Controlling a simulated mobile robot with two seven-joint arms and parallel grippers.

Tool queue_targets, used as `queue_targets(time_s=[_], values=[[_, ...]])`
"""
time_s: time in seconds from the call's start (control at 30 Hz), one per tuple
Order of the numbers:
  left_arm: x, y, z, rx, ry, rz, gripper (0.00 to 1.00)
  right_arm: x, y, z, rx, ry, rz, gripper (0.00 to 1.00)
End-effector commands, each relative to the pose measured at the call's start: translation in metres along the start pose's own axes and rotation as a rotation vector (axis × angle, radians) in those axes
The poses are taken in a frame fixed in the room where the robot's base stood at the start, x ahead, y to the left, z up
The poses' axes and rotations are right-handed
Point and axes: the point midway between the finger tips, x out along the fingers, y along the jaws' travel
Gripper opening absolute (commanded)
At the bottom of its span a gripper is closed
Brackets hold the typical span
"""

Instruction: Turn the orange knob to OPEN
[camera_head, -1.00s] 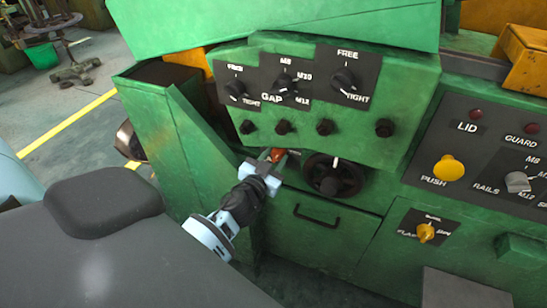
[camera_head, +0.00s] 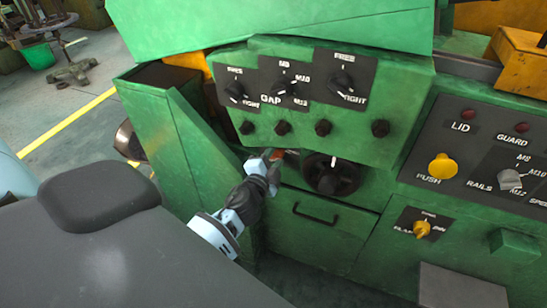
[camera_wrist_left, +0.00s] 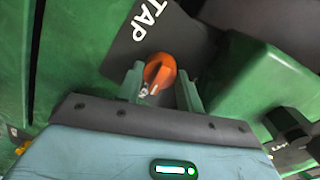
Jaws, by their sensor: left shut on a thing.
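The orange knob (camera_wrist_left: 160,70) sits on a dark plate lettered TAP (camera_wrist_left: 150,28) in the left wrist view. My left gripper (camera_head: 275,155) is at the knob, its two fingers on either side of it and shut on it. In the left wrist view the gripper (camera_wrist_left: 161,88) frames the knob low on its sides. Small white lettering by the knob's lower edge is too small to read. In the head view the gripper hides most of the knob and the plate. My right gripper is not in view.
A black handwheel (camera_head: 332,176) stands just right of my left gripper. Above is a green panel (camera_head: 310,137) with several black knobs. A green drawer (camera_head: 320,228) with a dark handle lies below. A yellow push button (camera_head: 444,167) is farther right.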

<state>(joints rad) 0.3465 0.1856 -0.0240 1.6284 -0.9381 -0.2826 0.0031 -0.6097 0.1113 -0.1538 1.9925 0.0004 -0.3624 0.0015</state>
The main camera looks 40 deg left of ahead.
Motion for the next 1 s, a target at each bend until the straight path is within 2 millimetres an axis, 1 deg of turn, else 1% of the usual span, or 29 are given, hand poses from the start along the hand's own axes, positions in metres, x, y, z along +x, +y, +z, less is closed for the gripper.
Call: queue_targets(time_s=[0.2,0.4,0.93,0.97,1.0], values=[[0.0001,0.0001,-0.0002,0.122,-0.008,-0.002,0.13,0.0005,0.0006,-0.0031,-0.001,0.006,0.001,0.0],[0.0001,0.0003,-0.0002,0.185,-0.012,-0.003,0.13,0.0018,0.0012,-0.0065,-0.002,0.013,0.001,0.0],[0.0,0.0006,-0.0001,0.208,-0.014,-0.002,0.13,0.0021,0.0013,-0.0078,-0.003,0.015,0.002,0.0],[0.0,0.0006,-0.0001,0.208,-0.014,-0.002,0.37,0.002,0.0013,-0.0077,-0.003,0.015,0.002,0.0],[0.0,0.0006,-0.0001,0.207,-0.014,-0.002,0.43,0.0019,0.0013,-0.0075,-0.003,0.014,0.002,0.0]])
